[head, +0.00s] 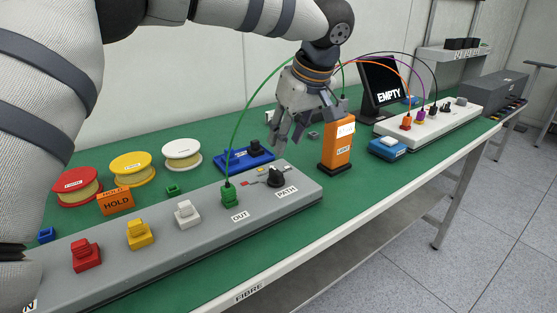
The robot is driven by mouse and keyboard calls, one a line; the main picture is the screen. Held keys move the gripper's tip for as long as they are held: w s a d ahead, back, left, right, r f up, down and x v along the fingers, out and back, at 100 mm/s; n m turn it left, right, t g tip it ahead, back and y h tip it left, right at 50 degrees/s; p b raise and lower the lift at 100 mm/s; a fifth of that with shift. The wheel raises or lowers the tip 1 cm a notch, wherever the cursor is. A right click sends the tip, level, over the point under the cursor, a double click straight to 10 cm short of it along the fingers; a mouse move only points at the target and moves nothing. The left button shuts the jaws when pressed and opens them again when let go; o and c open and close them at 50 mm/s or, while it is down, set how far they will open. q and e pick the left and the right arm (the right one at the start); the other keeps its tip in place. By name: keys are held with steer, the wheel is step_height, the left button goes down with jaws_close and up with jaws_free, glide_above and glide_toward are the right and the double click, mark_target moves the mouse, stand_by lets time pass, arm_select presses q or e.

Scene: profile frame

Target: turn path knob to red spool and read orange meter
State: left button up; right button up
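The grey panel (150,240) carries a black knob (276,177) by the label PATH; which mark it points at is too small to tell. The red spool (78,187) lies at the back left of the panel. The orange meter (337,152) stands upright past the panel's right end; its small display is too small to read. My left gripper (286,146) hangs above and behind the knob, apart from it. Its fingers look spread, with nothing between them. My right gripper is out of view.
Yellow (133,168) and white (182,155) spools sit beside the red one, near an orange HOLD sign (116,203). A green cable rises from the OUT plug (229,196). A white panel (440,120) and a screen reading EMPTY (381,82) stand farther right.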

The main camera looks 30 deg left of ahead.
mark_target(276, 170)
arm_select(q)
steer(key=x, duration=1)
steer(key=shift+s+f, duration=0.1)
steer(key=shift+f, duration=0.05)
jaws_close()
